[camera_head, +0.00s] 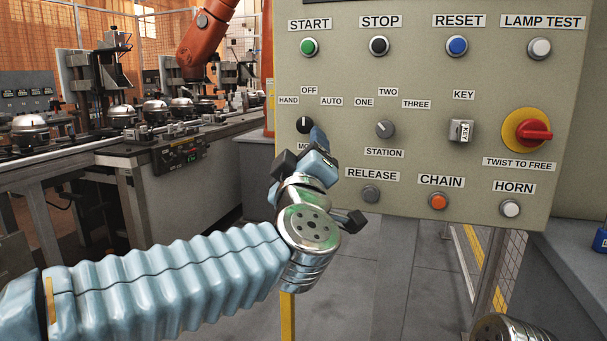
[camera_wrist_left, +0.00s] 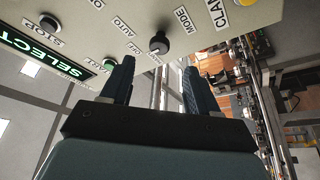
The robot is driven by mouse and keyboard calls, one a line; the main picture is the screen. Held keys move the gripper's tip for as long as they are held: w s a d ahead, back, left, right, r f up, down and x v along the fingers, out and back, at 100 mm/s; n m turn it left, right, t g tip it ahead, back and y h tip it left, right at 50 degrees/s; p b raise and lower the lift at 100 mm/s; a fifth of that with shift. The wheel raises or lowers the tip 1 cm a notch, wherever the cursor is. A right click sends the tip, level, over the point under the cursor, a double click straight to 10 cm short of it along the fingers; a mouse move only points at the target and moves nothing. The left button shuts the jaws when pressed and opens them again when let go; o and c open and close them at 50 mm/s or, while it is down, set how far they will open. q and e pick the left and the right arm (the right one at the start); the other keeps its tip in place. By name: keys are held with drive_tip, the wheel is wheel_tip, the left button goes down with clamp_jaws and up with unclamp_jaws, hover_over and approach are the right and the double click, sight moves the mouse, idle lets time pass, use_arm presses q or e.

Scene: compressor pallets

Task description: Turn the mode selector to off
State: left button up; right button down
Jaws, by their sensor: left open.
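The mode selector (camera_head: 304,125) is a small black knob at the left of the panel, under the labels HAND, OFF and AUTO. A pale mark on it seems to point up, near OFF; its exact setting is hard to tell. My left gripper (camera_head: 314,145) is just below and right of it in the head view, partly covering the MODE label. In the left wrist view the knob (camera_wrist_left: 159,43) lies ahead of the open, empty fingertips (camera_wrist_left: 158,70), roughly centred between them. The knob appears apart from both fingers. My right gripper is out of view.
The station selector (camera_head: 385,129) is right of my left gripper, with the release button (camera_head: 371,194) below it. A key switch (camera_head: 461,131) and red emergency stop (camera_head: 534,131) sit further right. START, STOP, RESET and LAMP TEST buttons line the top.

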use_arm(q)
drive_tip(key=v, duration=0.5)
drive_tip(key=w+f+m+g+h, duration=0.1)
drive_tip(key=w+f+m+g, duration=0.3)
drive_tip(key=f, duration=0.8)
drive_tip(key=w+f+m+h, duration=0.1)
drive_tip(key=w+f, duration=0.5)
drive_tip(key=f, duration=0.6)
drive_tip(key=a+f+m+g, duration=0.1)
drive_tip(key=a+f+g, duration=0.15)
drive_tip(key=f, duration=0.85)
drive_tip(key=a+f+m+g, duration=0.1)
drive_tip(key=a+f+g, duration=0.15)
drive_tip(key=f, duration=0.85)
drive_tip(key=s+a+f+g, duration=0.25)
drive_tip(key=s+f, duration=0.35)
drive_tip(key=f, duration=0.3)
drive_tip(key=s+a+f+g, duration=0.2)
drive_tip(key=s+f+g, duration=0.3)
drive_tip(key=f, duration=0.4)
drive_tip(key=s+a+f+g, duration=0.1)
drive_tip(key=s+f, duration=0.3)
drive_tip(key=s, duration=0.4)
drive_tip(key=s+a+f+g+h, duration=0.1)
drive_tip(key=s+f+g, duration=0.2)
drive_tip(key=s, duration=0.5)
drive_tip(key=shift+s+f, duration=0.25)
drive_tip(key=shift+f, duration=0.6)
drive_tip(key=shift+a, duration=0.1)
